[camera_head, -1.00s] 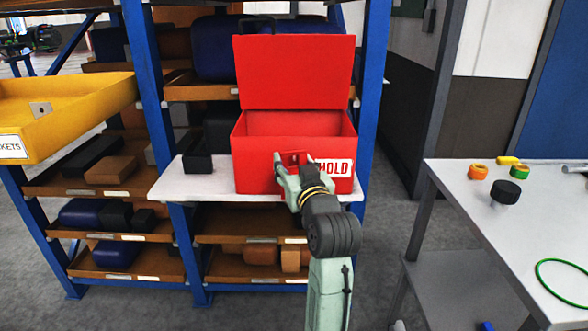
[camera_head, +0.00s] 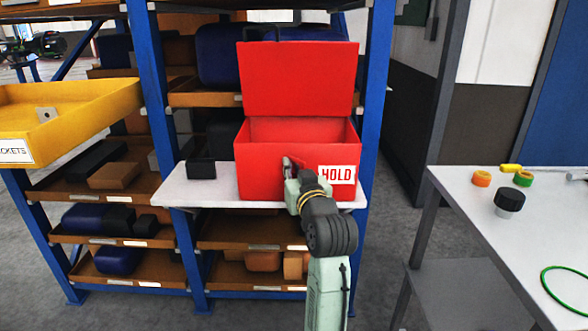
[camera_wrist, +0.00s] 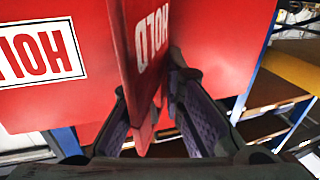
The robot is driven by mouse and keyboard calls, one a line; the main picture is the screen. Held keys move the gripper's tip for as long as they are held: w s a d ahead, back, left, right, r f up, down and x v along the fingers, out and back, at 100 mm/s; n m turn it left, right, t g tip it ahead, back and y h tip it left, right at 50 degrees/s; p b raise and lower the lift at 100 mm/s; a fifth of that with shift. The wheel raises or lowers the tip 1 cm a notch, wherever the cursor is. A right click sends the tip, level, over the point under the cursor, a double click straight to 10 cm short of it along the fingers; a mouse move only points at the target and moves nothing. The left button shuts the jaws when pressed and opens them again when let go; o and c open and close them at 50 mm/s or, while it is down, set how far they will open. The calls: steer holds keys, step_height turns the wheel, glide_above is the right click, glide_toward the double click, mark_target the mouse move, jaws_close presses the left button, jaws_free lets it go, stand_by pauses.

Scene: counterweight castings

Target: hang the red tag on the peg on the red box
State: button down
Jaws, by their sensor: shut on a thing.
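The red box (camera_head: 262,175) stands on a shelf with its lid up and a white HOLD label (camera_head: 337,175) on its front. My gripper (camera_head: 291,172) is at the box's front, left of the label. In the wrist view my gripper (camera_wrist: 152,100) is shut on the red tag (camera_wrist: 150,70), a thin plate marked HOLD. The tag stands at an angle to the box front (camera_wrist: 60,108), very close to it; I cannot tell if they touch. In the head view the tag is seen nearly edge-on and mostly hidden. I cannot make out the peg in either view.
The box rests on a white shelf board (camera_head: 190,190) between blue rack posts (camera_head: 155,90). A black block (camera_head: 201,170) sits left of the box. A yellow bin (camera_head: 70,110) juts out at left. A white table (camera_head: 480,215) with small parts stands at right, beyond open floor.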

steer(key=shift+w+d+r+h, duration=0.15)
steer(key=shift+d+h, duration=0.15)
steer(key=shift+d, duration=0.35)
steer(key=c, duration=1.8)
jaws_free()
steer(key=shift+d, duration=0.25)
steer(key=shift+c, duration=0.2)
steer(key=o, duration=0.3)
steer(key=shift+a, duration=0.1)
steer(key=shift+a, duration=0.1)
